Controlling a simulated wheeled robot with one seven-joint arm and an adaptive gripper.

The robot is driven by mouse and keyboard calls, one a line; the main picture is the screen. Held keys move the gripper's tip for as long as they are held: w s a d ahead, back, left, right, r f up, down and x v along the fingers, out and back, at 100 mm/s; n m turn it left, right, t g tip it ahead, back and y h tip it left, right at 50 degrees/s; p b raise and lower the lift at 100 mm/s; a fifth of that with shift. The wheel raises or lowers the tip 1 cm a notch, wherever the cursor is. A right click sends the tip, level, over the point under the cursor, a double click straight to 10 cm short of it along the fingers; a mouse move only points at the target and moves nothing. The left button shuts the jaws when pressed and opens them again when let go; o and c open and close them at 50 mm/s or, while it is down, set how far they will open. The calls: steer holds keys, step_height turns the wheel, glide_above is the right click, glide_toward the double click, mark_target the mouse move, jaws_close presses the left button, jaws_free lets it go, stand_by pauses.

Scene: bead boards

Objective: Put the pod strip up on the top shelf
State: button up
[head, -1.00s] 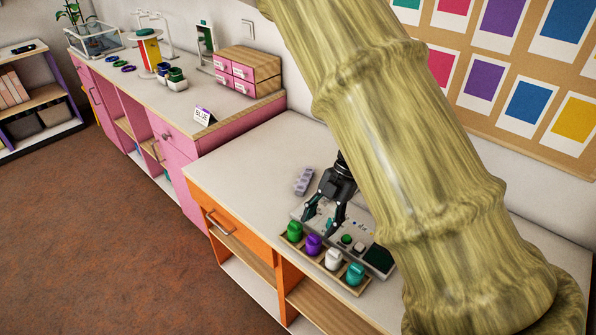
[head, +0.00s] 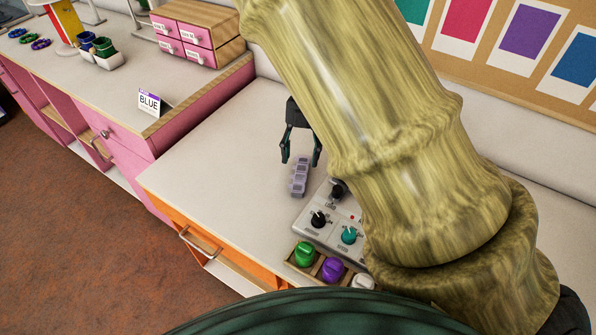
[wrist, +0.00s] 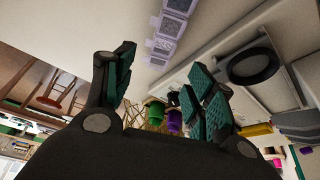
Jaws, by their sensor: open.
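The pod strip (head: 299,176), a pale lavender-grey strip of small square pods, lies on the white counter top (head: 215,165) beside the grey control panel. It also shows in the wrist view (wrist: 168,30), at the upper middle beyond the fingers. My gripper (head: 300,158) is open over the far end of the strip, its two dark green fingers to either side. Whether they touch it cannot be told. In the wrist view my gripper (wrist: 163,75) has an empty gap between the fingers. I cannot pick out a top shelf for certain.
The control panel (head: 328,222) with knobs stands just right of the strip. In front of it a wooden tray holds a green knob (head: 304,254) and a purple knob (head: 333,269). The counter left of the strip is clear.

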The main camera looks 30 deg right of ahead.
mark_target(299, 180)
steer(key=shift+a+f, duration=0.25)
steer(key=shift+f, duration=1)
steer(key=shift+w+f, duration=0.1)
steer(key=shift+f, duration=0.2)
steer(key=x, duration=0.2)
steer(key=p+x, duration=0.1)
steer(key=shift+s+f, duration=0.3)
steer(key=shift+s, duration=0.15)
steer(key=shift+a+f, duration=0.1)
steer(key=shift+f, duration=0.3)
steer(key=shift+s, duration=0.15)
steer(key=c, duration=1)
steer(key=shift+c, duration=0.2)
steer(key=shift+r, duration=0.1)
